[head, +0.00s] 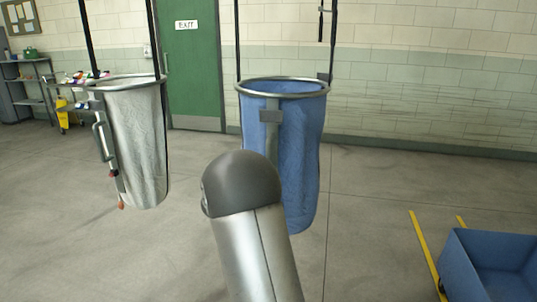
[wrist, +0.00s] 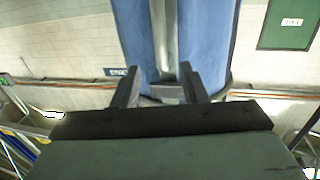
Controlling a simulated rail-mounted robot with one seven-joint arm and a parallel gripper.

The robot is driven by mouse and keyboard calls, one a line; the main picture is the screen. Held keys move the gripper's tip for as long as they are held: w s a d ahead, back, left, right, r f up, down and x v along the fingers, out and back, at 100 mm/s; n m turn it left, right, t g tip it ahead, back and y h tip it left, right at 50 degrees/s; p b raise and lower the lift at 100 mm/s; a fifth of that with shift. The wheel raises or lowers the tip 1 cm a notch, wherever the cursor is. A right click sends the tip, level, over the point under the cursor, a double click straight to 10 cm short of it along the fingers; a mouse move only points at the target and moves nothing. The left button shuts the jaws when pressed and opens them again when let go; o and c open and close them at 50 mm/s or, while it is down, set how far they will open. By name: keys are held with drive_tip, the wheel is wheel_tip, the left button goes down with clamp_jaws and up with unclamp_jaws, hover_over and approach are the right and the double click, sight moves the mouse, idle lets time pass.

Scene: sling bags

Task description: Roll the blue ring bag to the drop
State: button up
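The blue ring bag (head: 300,150) hangs from a metal ring on dark straps, right of centre in the head view. A grey vertical bar with a block runs down its near side. In the wrist view the blue bag (wrist: 205,40) fills the top centre, with the grey bar (wrist: 164,35) in front of it. My gripper (wrist: 160,72) has its two fingers apart, one on each side of the bar's line, with visible gaps. Whether the bar lies fully between the fingertips I cannot tell. In the head view my arm hides the gripper and part of the bag.
A blue bin (head: 495,262) stands at lower right beside yellow floor lines (head: 427,250). A green door (head: 192,65) and shelves (head: 30,90) are behind. Floor between is clear.

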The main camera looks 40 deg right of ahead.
drive_tip(key=p+x, duration=0.1)
drive_tip(key=x, duration=1.1)
drive_tip(key=shift+p, duration=0.35)
drive_tip(key=shift+w+a, duration=0.1)
drive_tip(key=shift+c, duration=0.3)
clamp_jaws()
